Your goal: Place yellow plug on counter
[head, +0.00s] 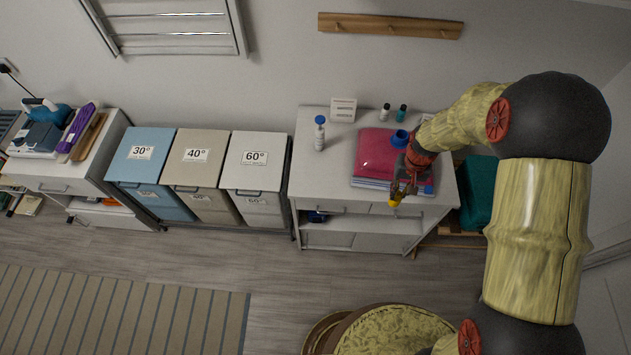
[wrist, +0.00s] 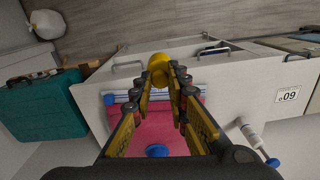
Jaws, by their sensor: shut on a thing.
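The yellow plug (wrist: 158,66) is held between the fingertips of my gripper (wrist: 160,85) in the wrist view. In the head view the plug (head: 394,201) shows as a small yellow spot below my gripper (head: 403,188), near the front edge of the white counter (head: 318,180). My gripper is shut on the plug and appears to be above the counter's front edge. The exact height is hard to tell.
Laundry bins (head: 254,165) stand left; a teal case (head: 480,190) is right.

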